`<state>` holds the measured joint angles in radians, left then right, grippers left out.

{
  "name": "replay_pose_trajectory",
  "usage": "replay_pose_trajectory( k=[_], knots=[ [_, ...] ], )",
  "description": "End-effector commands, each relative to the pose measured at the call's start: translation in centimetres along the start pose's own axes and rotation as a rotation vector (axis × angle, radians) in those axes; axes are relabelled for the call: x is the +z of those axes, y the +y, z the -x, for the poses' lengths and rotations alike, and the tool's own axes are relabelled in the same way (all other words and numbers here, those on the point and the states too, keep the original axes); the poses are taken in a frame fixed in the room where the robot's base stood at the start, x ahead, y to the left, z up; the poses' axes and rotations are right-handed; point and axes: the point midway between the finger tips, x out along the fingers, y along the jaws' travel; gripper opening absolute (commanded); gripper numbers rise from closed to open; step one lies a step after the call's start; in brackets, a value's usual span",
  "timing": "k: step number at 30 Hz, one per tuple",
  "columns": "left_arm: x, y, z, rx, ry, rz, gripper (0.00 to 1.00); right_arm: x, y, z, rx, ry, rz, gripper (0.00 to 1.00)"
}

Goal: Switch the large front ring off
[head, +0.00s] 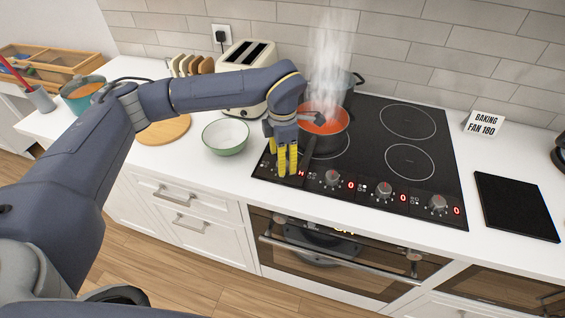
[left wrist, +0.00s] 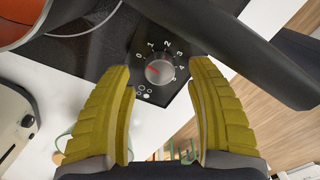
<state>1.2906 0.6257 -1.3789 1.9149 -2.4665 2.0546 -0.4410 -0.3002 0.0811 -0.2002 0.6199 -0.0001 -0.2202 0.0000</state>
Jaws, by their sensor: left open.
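The hob (head: 440,160) is black glass with a row of knobs along its front edge. My right gripper is not in view.
Other knobs (head: 332,178) (head: 384,190) (head: 438,204) show red 0 displays. A dark pan handle (left wrist: 235,50) passes close to the fingers. A green-rimmed bowl (head: 226,137) and toaster (head: 245,60) stand left; a black board (head: 515,205) lies right.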

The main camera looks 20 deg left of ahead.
Motion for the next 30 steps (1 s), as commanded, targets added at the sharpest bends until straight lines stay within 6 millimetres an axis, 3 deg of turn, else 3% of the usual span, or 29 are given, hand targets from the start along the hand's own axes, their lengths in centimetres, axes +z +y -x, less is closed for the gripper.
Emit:
replay_pose_trajectory(
  k=[7, 20, 30],
  knots=[
    [0.0, 0.0, -1.8, 0.0, 0.0, 0.0, 0.56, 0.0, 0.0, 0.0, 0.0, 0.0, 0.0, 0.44],
    [0.0, 0.0, -2.2, 0.001, -0.001, 0.0, 0.57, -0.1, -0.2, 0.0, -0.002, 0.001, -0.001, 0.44],
    [0.0, 0.0, -2.1, 0.001, -0.001, 0.0, 0.18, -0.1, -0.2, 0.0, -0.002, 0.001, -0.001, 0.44]
  ],
)
